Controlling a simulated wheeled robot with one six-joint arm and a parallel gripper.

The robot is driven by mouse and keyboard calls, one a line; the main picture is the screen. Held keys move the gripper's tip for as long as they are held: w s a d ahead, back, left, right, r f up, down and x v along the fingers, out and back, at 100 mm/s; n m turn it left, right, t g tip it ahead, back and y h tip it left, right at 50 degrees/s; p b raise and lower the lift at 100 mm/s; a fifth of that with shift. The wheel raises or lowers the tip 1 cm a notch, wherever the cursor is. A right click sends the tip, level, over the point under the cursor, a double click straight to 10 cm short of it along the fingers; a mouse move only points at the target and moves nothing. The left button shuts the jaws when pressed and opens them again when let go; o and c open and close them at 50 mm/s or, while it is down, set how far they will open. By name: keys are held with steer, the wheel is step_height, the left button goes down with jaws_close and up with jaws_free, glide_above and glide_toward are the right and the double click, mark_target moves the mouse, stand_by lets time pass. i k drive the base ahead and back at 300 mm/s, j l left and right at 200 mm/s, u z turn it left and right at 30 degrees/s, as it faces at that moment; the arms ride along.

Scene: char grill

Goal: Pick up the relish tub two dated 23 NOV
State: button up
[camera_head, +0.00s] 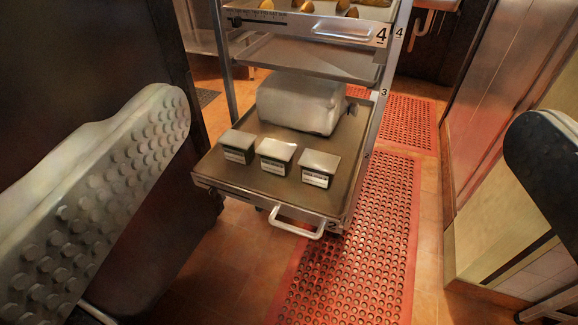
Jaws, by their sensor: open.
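Three small dark tubs with grey lids and white labels stand in a row on a pulled-out tray (218,179) of a metal rack. They are the left tub (238,147), the middle tub (275,157) and the right tub (317,169). The label print is too small to read, so I cannot tell which one is dated 23 NOV. My gripper (348,150) is open and empty, its studded left finger and dark right finger wide apart at the picture's sides. The tubs appear between the fingers, farther off and apart from them.
A large pale wrapped block (300,102) sits behind the tubs on the same tray. The tray has a front handle (297,222). An upper shelf (345,30) marked 4 holds yellowish items. A red perforated mat (352,255) covers floor to the right. A dark panel stands left, metal doors (505,90) right.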

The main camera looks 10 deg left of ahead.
mark_target(276, 157)
steer(key=i+l+u, duration=0.7)
steer(key=i+l, duration=0.1)
steer(key=l, duration=0.05)
